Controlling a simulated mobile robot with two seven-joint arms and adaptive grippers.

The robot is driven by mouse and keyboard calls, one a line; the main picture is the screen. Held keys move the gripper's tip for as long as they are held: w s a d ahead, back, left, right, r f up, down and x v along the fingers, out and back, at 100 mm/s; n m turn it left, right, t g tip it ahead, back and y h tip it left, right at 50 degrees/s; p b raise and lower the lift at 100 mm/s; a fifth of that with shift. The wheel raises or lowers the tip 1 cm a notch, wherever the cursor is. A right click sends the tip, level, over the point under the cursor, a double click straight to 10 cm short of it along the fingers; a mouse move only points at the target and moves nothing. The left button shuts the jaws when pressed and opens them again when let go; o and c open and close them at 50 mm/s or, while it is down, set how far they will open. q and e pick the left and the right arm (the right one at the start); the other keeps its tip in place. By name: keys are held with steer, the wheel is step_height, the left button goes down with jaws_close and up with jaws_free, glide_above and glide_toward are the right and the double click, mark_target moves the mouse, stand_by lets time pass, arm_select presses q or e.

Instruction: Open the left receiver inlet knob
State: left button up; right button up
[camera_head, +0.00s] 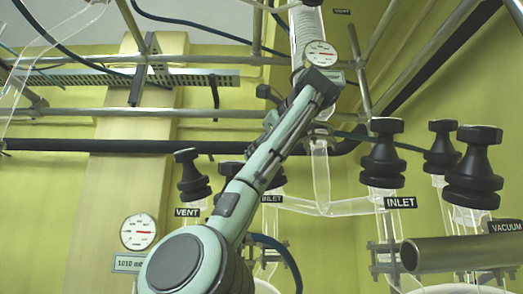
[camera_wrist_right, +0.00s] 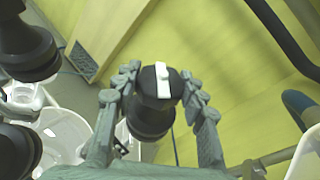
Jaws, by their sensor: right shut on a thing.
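In the wrist view my right gripper (camera_wrist_right: 160,82) has its two grey-green fingers on either side of a black knob (camera_wrist_right: 151,118) with a white bar on top, and is shut on it. In the head view my right arm crosses the middle and its gripper cannot be made out. Beside the arm, a black knob (camera_head: 273,178) shows partly behind it, above a partly covered INLET label (camera_head: 272,198). I cannot tell for sure that this is the held knob. Another INLET label (camera_head: 400,202) sits under a large black knob (camera_head: 383,155) to the right. My left gripper is out of view.
A VENT knob (camera_head: 192,176) stands left of my arm, and a VACUUM label (camera_head: 506,226) is at far right near another black knob (camera_head: 474,168). Glass tubing (camera_head: 320,180), metal rods and round gauges (camera_head: 138,232) crowd the area. More black knobs (camera_wrist_right: 28,48) are left in the wrist view.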

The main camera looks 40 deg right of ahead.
steer(key=o, duration=1)
steer(key=shift+o, duration=0.2)
